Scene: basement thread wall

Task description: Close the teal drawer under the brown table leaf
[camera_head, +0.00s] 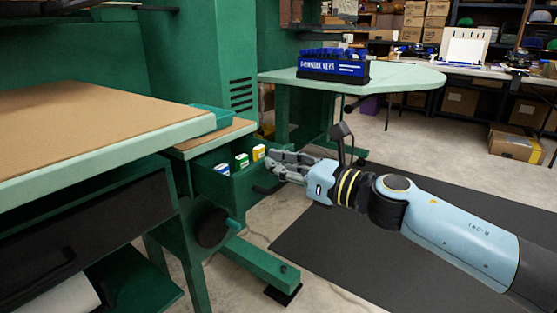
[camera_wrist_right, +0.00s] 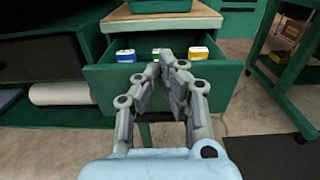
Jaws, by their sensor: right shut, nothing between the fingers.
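The teal drawer (camera_head: 227,189) stands open below the small brown table leaf (camera_head: 214,139), with its front pulled out toward my right gripper. Its front also shows in the right wrist view (camera_wrist_right: 226,82). Several small boxes lie inside, including a white-and-blue one (camera_wrist_right: 125,55) and a yellow one (camera_wrist_right: 198,54). My right gripper (camera_head: 271,164) is shut and empty, at the drawer's front near its dark handle (camera_head: 268,188). In the wrist view its fingers (camera_wrist_right: 170,58) overlap the middle of the drawer front and hide part of it; contact cannot be told. My left gripper is not in view.
A larger brown-topped bench (camera_head: 90,120) stands at the left. A teal tray (camera_head: 212,117) sits on the leaf. A rounded green table (camera_head: 400,77) with a blue rack (camera_head: 333,68) stands behind. A dark mat (camera_head: 340,240) covers open floor under my right arm.

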